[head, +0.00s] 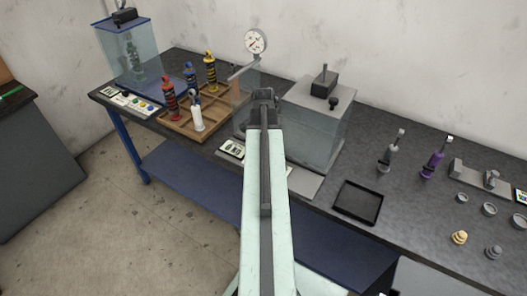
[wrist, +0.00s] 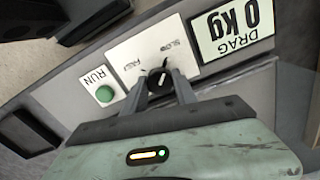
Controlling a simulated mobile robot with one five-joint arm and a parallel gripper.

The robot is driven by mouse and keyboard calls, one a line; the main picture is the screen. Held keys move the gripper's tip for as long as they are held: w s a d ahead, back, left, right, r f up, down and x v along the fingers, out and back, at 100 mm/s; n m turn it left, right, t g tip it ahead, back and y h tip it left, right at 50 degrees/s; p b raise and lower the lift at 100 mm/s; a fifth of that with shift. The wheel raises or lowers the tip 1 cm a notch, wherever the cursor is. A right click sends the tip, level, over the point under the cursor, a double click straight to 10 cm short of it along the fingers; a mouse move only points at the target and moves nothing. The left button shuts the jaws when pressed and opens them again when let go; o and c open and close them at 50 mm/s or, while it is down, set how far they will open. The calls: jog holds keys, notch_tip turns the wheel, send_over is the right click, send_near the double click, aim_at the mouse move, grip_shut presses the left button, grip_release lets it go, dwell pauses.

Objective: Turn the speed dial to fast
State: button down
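The speed dial (wrist: 160,79) is a small black knob on a white plate marked SLOW and FAST, in the wrist view. My gripper (wrist: 162,84) is at the dial, with one grey finger on each side of the knob. I cannot tell whether the fingers touch it, and they hide part of its sides. In the head view my gripper (head: 263,97) is over the bench by the clear tank, and the dial is hidden behind my arm.
A green RUN button (wrist: 105,93) lies left of the dial, and a DRAG display (wrist: 232,30) reading 0 kg lies right. In the head view, a clear tank (head: 318,125), a wooden rack (head: 205,125) of bottle-like dampers and a black tray (head: 358,201) stand nearby.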

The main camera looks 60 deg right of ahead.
jog(key=shift+n, duration=0.3)
jog(key=n, duration=1.3)
jog(key=shift+a, duration=0.1)
jog(key=shift+s+n, duration=0.1)
jog(key=shift+n, duration=2.1)
